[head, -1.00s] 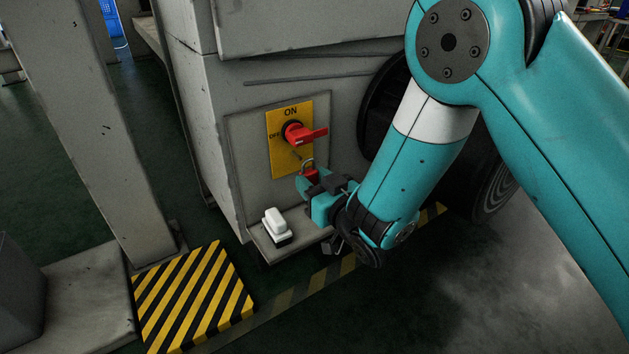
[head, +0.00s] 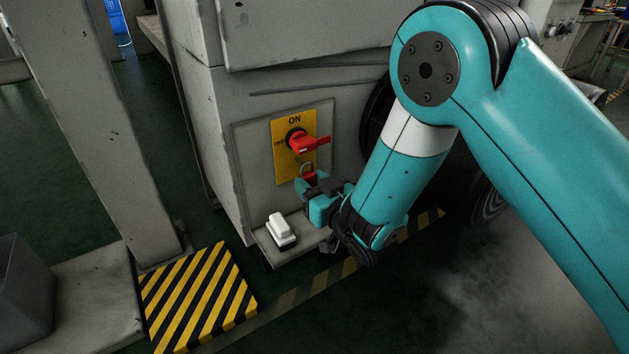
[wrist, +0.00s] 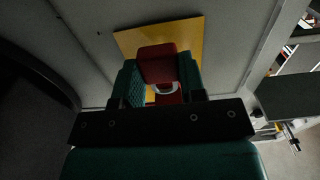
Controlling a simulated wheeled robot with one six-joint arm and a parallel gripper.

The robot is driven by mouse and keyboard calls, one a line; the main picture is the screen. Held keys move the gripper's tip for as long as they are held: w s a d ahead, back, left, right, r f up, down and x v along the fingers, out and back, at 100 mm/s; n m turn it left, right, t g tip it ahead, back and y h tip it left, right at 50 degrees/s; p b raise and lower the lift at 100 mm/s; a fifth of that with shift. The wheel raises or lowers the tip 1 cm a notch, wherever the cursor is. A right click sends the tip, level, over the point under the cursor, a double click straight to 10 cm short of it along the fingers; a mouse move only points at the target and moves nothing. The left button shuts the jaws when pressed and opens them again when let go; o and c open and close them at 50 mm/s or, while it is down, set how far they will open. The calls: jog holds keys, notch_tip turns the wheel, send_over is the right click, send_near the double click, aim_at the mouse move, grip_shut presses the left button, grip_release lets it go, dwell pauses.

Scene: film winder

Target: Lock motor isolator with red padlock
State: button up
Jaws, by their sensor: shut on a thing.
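The motor isolator is a yellow plate (head: 283,160) marked ON and OFF on the grey cabinet. Its red handle (head: 312,144) points right. My gripper (head: 311,183) is shut on the red padlock (head: 309,176), just below the handle. The padlock is upright with its metal shackle upward, in front of the plate's lower right part. Whether the shackle touches or passes through the isolator cannot be told. The padlock body is partly hidden by the gripper.
A small white-topped block (head: 279,226) sits on a ledge (head: 270,248) below the isolator. A dark round drum (head: 376,108) is right of the panel. A grey post (head: 95,120) and a yellow-black striped plate (head: 200,295) are at left.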

jog(key=shift+w+a+r+p, duration=0.1)
jog(key=shift+w+a+p, duration=0.3)
jog(key=shift+p, duration=0.6)
jog(key=shift+w+f, duration=0.15)
jog(key=shift+f, duration=0.05)
jog(key=shift+p+x, duration=0.8)
jog(key=shift+p, duration=1.3)
jog(key=shift+f, duration=0.2)
dwell(0.3)
jog(key=o, duration=1)
jog(key=shift+d, duration=0.1)
